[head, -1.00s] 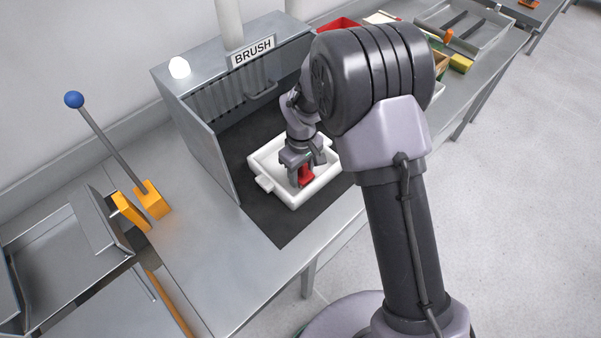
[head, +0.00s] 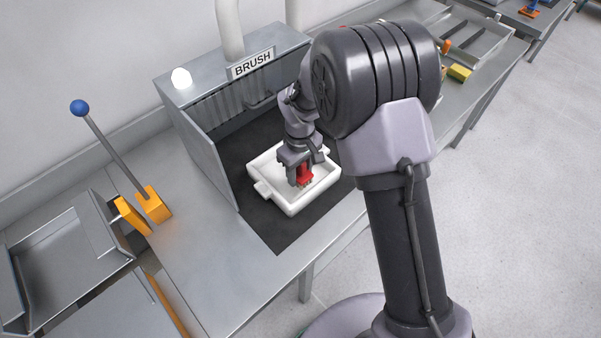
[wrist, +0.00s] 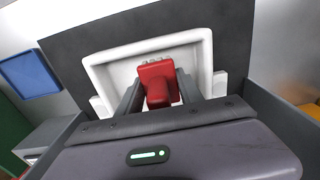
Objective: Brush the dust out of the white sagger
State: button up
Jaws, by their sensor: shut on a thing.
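The white sagger (head: 290,208) is a shallow square tray with a side lug, lying on a dark mat in the hood marked BRUSH. It also shows in the wrist view (wrist: 203,45). My gripper (head: 302,176) is shut on a red brush (head: 305,172) and holds it over the inside of the sagger. In the wrist view the red brush (wrist: 157,80) sits between the two fingers, its bristle end toward the sagger's floor. I cannot tell whether the bristles touch the floor. No dust can be made out; my gripper and the brush hide part of the floor.
The metal hood (head: 195,140) has a side wall left of the sagger and a hanging strip curtain behind. A blue-knobbed lever (head: 110,145) and a metal tray (head: 70,255) stand to the left. A yellow block (head: 459,73) lies at the right. Bare dark mat (head: 270,228) lies in front.

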jog(key=shift+r+p, duration=1.3)
jog(key=shift+r, duration=0.8)
